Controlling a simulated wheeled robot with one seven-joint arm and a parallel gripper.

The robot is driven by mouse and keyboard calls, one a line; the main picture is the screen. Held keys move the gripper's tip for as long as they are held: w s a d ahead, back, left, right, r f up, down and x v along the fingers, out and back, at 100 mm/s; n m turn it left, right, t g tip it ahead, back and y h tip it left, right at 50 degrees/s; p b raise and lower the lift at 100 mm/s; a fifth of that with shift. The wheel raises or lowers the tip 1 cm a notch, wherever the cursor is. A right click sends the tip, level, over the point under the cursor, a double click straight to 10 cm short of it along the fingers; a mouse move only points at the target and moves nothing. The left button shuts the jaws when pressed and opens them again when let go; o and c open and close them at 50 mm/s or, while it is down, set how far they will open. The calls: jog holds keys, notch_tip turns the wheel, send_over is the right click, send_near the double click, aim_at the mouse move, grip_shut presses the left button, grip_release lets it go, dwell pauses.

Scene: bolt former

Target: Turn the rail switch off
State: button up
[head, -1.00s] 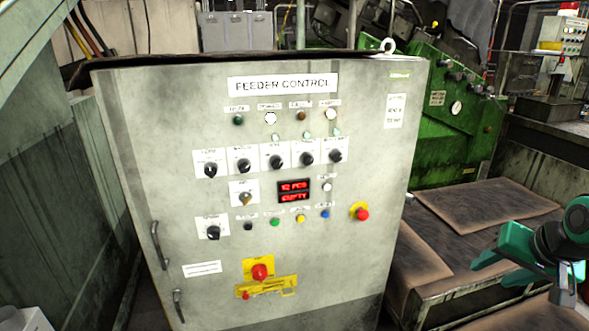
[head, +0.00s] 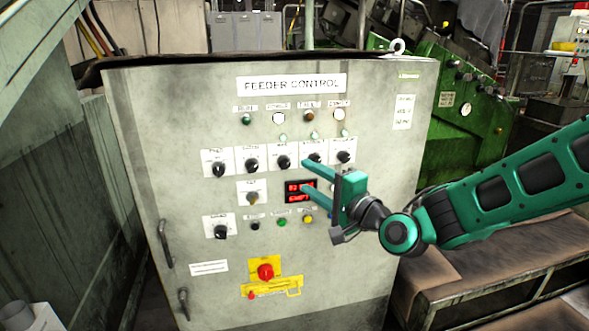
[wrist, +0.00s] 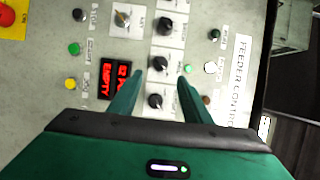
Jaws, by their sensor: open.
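The feeder control panel (head: 350,245) fills the middle of the head view. A row of several black rotary knobs crosses it, including one in the middle (head: 283,162); knobs also show in the wrist view (wrist: 160,63). Their labels are too small to read, so I cannot tell which is the rail switch. A lone knob with an amber handle (head: 252,198) sits below the row. My gripper (head: 305,176) is open and empty in front of the panel, its fingers over the right part of the row and the display. In the wrist view, one knob (wrist: 155,101) shows between the fingers.
A red display (head: 294,196) reads EMPTY. Coloured buttons sit below it, partly hidden by my gripper. A red rotary handle on a yellow plate (head: 265,271) is lower down. Door handles (head: 165,244) stick out at the left. A green machine (head: 460,135) stands behind right.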

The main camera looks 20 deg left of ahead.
aim_at(288, 165)
jog(key=x, duration=0.8)
jog(key=shift+w+a, duration=0.25)
jog(key=shift+a, duration=0.05)
jog(key=shift+d, duration=0.1)
jog(key=c, duration=1)
